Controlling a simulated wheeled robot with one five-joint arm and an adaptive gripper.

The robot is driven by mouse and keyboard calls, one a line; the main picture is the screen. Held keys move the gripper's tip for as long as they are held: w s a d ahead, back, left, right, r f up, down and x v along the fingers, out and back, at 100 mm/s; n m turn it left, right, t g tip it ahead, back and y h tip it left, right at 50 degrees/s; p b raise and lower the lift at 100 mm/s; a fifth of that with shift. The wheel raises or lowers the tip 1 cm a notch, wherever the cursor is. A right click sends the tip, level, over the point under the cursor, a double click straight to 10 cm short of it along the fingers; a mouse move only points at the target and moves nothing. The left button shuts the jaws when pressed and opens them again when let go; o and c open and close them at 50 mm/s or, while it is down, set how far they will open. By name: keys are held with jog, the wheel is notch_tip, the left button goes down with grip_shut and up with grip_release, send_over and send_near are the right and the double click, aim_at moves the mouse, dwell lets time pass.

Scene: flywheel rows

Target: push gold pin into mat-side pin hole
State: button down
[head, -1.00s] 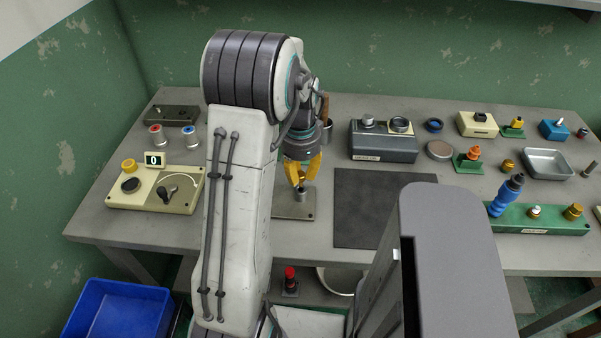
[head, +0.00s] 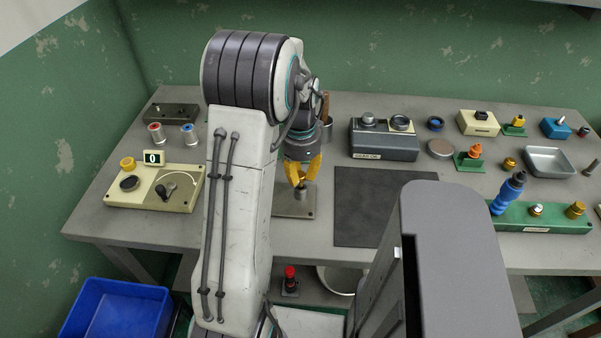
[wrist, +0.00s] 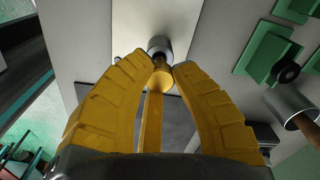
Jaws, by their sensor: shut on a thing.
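My gripper (head: 299,179) points down over a short grey metal post (head: 301,195) on a flat plate (head: 292,212) left of the dark mat (head: 362,215). In the wrist view, my yellow fingers (wrist: 166,68) are closed around a gold pin (wrist: 163,77). The pin's round gold face shows between the fingertips. The grey post (wrist: 158,45) is right beyond the pin, in line with it. I cannot tell how deep the pin sits in the post, and the hole itself is hidden.
A grey box with knobs (head: 384,145) stands behind the mat. A green block with pins (head: 545,220) lies at the right. A cream panel with a display (head: 185,195) is at the left. The mat is bare.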

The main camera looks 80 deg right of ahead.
aim_at(301, 186)
jog(key=shift+f+b, duration=1.25)
jog(key=shift+f, duration=0.35)
jog(key=c, duration=1.1)
grip_release()
notch_tip(301, 186, up, 12)
jog(key=shift+a, duration=0.1)
